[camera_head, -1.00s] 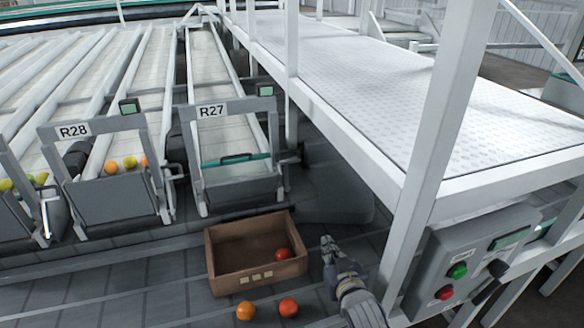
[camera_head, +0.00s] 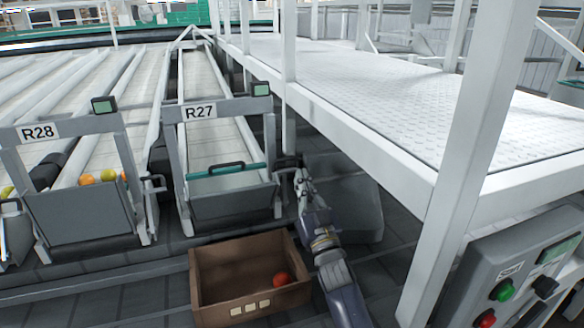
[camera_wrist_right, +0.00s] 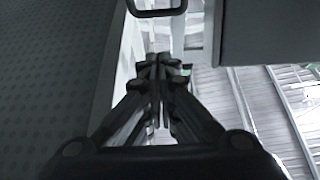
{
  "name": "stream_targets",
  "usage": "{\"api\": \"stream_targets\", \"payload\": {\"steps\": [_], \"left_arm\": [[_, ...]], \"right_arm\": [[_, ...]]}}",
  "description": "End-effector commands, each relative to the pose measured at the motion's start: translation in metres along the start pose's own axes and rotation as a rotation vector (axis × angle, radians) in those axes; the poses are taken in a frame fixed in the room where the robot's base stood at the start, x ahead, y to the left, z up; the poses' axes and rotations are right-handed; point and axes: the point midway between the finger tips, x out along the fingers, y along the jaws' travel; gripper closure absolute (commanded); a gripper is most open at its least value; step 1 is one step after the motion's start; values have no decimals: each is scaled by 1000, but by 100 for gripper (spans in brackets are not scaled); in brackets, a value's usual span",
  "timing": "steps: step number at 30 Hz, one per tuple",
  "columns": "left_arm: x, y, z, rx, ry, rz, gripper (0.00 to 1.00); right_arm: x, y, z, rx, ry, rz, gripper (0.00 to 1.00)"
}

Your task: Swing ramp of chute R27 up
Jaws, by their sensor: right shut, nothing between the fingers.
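Chute R27 (camera_head: 200,112) stands in the middle left of the head view, a grey frame with a number sign. Its grey ramp panel (camera_head: 235,204) slopes at the front end, below a teal gate (camera_head: 226,171) with a dark handle. My right gripper (camera_head: 301,178) is just right of the ramp, near the chute's side bracket (camera_head: 288,161); I cannot tell whether it touches. In the right wrist view the gripper (camera_wrist_right: 158,62) is shut and empty. Ahead of it are a dark loop handle (camera_wrist_right: 157,12) and a grey panel (camera_wrist_right: 264,35). My left gripper is out of view.
A brown crate (camera_head: 208,300) with one red tomato (camera_head: 281,280) stands below the chute, beside my right arm. A walkway (camera_head: 400,112) with a white post (camera_head: 462,150) and a button box (camera_head: 505,270) bound the right.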

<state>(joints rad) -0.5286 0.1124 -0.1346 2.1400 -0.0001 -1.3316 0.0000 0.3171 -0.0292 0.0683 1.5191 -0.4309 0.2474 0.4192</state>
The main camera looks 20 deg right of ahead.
Motion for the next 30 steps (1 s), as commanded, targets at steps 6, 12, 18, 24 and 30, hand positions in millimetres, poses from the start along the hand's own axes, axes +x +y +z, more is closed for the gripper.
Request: {"api": "stream_targets", "payload": {"steps": [6,12,18,24,30], "left_arm": [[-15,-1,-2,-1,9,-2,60],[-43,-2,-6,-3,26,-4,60],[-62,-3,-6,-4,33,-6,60],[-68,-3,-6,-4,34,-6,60],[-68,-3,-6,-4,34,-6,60]], "right_arm": [[46,0,0,0,2,0,100],[62,0,19,1,-1,1,100],[71,0,27,-1,-1,1,100],[74,0,29,-1,-2,1,100],[74,0,29,-1,-2,1,100]]}}
